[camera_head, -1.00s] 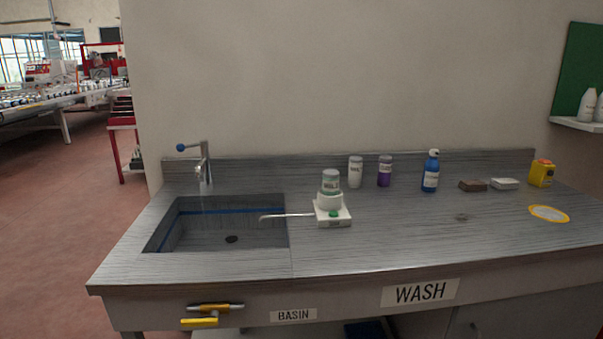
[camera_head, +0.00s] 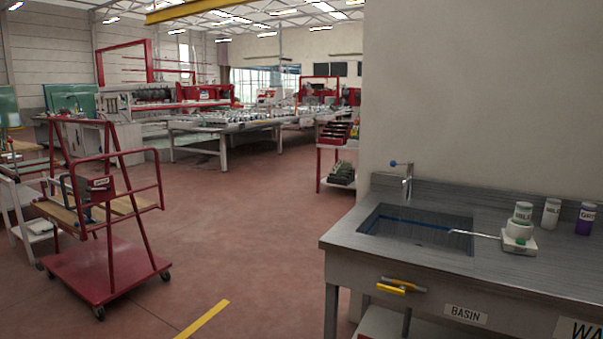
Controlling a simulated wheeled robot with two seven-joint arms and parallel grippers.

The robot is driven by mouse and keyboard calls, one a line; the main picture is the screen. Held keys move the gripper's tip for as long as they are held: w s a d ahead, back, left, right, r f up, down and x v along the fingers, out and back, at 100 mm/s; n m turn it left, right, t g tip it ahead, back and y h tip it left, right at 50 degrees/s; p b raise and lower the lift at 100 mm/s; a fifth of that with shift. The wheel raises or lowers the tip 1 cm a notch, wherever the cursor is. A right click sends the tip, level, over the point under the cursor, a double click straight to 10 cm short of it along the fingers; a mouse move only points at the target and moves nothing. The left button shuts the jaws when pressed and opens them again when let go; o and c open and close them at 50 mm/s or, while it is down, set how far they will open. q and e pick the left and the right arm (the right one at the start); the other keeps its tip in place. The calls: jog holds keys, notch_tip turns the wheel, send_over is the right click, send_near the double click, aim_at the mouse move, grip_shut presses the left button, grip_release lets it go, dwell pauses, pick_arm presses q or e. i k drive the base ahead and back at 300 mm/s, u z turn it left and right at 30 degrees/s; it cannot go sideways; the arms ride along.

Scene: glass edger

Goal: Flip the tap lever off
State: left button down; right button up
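The tap (camera_head: 408,183) stands at the back of the basin on the wash counter, right of the middle in the head view. Its lever has a blue ball end (camera_head: 393,164) and points to the left. Faint streaks below the spout may be running water, but I cannot tell for sure. The basin (camera_head: 420,228) is sunk in the grey counter, with a blue line along its inner wall. Neither of my grippers is in view.
A dispenser (camera_head: 518,243) with a long spout reaches over the basin's right side. A red trolley (camera_head: 105,260) stands at left. Open red floor (camera_head: 250,250) lies between trolley and counter.

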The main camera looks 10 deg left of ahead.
aim_at(393, 163)
jog(key=u, duration=1.1)
jog(key=i, duration=1.6)
jog(key=z, duration=0.5)
